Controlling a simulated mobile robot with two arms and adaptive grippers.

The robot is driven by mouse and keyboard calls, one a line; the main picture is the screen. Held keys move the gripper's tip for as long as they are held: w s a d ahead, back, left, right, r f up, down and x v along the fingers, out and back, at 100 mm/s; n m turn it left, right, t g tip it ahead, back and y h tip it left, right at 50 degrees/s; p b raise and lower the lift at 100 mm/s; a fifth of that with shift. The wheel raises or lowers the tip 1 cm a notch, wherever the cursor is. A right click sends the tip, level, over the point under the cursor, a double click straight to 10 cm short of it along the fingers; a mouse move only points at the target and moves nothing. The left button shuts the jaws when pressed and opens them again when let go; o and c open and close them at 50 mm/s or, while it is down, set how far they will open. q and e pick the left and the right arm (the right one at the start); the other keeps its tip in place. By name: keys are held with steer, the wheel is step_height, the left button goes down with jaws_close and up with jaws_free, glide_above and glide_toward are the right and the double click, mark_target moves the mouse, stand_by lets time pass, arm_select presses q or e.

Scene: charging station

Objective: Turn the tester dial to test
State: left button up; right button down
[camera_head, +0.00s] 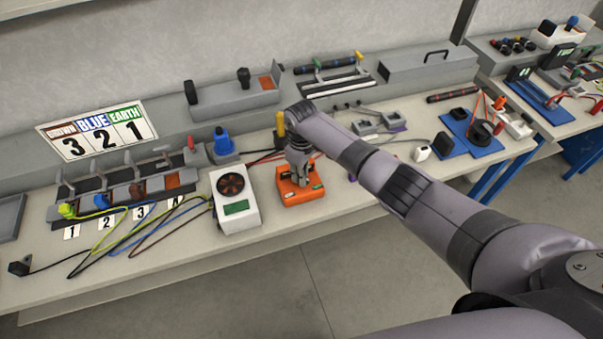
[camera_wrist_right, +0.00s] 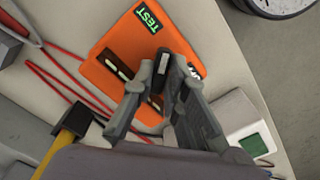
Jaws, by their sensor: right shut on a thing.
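The orange tester (camera_head: 290,194) lies on the bench at the middle of the head view, under my right gripper (camera_head: 300,172). In the right wrist view the tester (camera_wrist_right: 110,60) shows a green TEST label near one end. A dark dial (camera_wrist_right: 164,62) with a pale mark stands on the tester between my right gripper's fingers. My right gripper (camera_wrist_right: 166,78) is shut on the dial. The fingers hide part of the dial and of the tester's face. My left gripper is in neither view.
A white box with a round black fan (camera_head: 232,200) stands just left of the tester. A yellow-handled tool (camera_head: 280,124) stands behind the gripper. Red leads (camera_wrist_right: 52,72) run beside the tester. Colored cables (camera_head: 140,235) lie at the left. The bench's front edge is close to the tester.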

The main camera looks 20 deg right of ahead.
steer(key=shift+n, duration=0.7)
steer(key=shift+r, duration=0.1)
steer(key=c, duration=1.9)
jaws_free()
steer(key=shift+r, duration=0.1)
step_height(320, 180, up, 12)
steer(key=shift+f, duration=0.1)
steer(key=shift+a+f, duration=0.1)
